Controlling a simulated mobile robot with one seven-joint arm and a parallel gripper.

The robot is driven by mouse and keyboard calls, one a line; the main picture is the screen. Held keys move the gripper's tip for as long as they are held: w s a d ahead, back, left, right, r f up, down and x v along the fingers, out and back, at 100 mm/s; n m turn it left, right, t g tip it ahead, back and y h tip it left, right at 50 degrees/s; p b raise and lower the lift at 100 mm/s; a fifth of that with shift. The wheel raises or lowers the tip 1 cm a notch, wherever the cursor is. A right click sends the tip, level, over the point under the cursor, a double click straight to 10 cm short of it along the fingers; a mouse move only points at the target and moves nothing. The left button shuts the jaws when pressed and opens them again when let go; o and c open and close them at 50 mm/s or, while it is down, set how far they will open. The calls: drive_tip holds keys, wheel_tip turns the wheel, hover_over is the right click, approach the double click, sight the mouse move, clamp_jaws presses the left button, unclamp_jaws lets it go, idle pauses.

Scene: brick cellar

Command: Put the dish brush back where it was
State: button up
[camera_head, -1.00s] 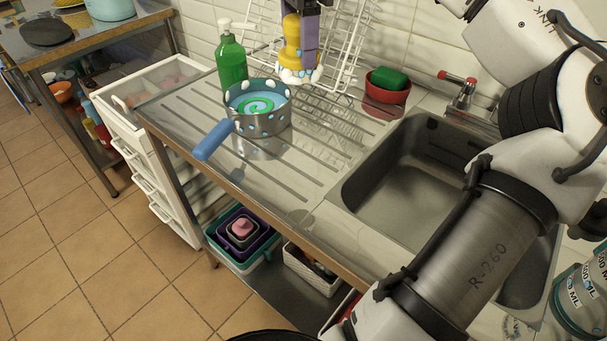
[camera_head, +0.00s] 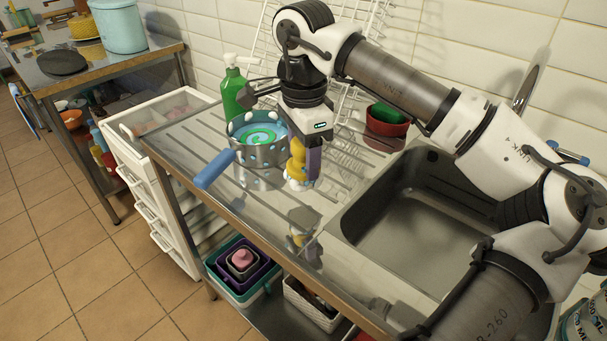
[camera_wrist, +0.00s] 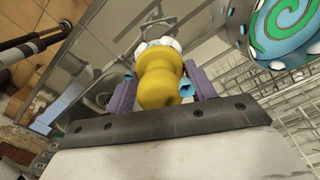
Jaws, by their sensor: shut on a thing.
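The dish brush (camera_head: 296,168) has a yellow knobbed handle and a white and light-blue bristle head pointing down. My gripper (camera_head: 312,162), with purple fingers, is shut on its handle. The brush is roughly upright, just right of the spotted pot, and looks a little above the steel drainboard (camera_head: 262,205); its reflection shows below. In the wrist view the brush (camera_wrist: 158,78) sits between the two purple fingers (camera_wrist: 163,92), its head pointing away from the camera.
The metal pot (camera_head: 262,175) with swirled blue-green contents stands left of my gripper, its blue handle (camera_head: 214,168) reaching toward the front edge. A green bottle (camera_head: 235,95), white wire rack (camera_head: 265,40) and red bowl (camera_head: 385,130) stand behind. The sink (camera_head: 420,210) lies right.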

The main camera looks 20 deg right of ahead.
sight(303, 177)
drive_tip(key=shift+f, duration=2.5)
drive_tip(key=shift+f, duration=0.1)
drive_tip(key=shift+f, duration=0.15)
drive_tip(key=o, duration=0.9)
wheel_tip(303, 177, up, 13)
drive_tip(key=shift+f, duration=0.2)
